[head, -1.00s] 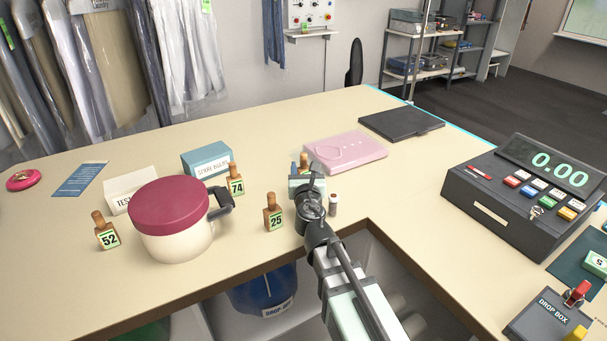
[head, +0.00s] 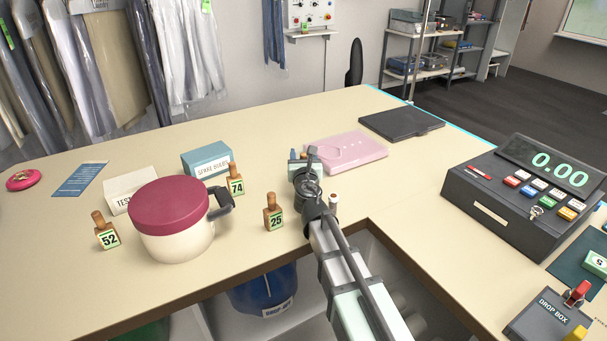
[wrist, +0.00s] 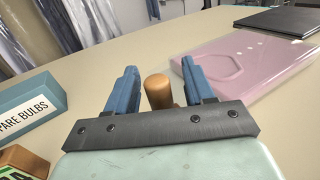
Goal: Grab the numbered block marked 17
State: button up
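My gripper (wrist: 159,66) is open in the wrist view, its two blue fingers apart. A wooden peg (wrist: 158,90) stands between them, with a gap showing at least on its right side. The lower part of its block and any number are hidden behind my gripper, so I cannot read 17. In the head view my gripper (head: 302,155) is low over the counter, left of the pink folder, and covers that block. Other readable blocks are 25 (head: 273,217), 74 (head: 236,184) and 52 (head: 107,236).
The counter (head: 290,115) also holds a spare-bulbs box (head: 207,161), a red-lidded pot (head: 172,228), a pink folder (head: 346,150), a dark flat pad (head: 401,123) and a till (head: 525,190). A small white-topped cylinder (head: 333,202) stands close beside my arm. An inner counter corner lies nearby.

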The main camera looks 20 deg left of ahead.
grip_shut()
dwell(0.5)
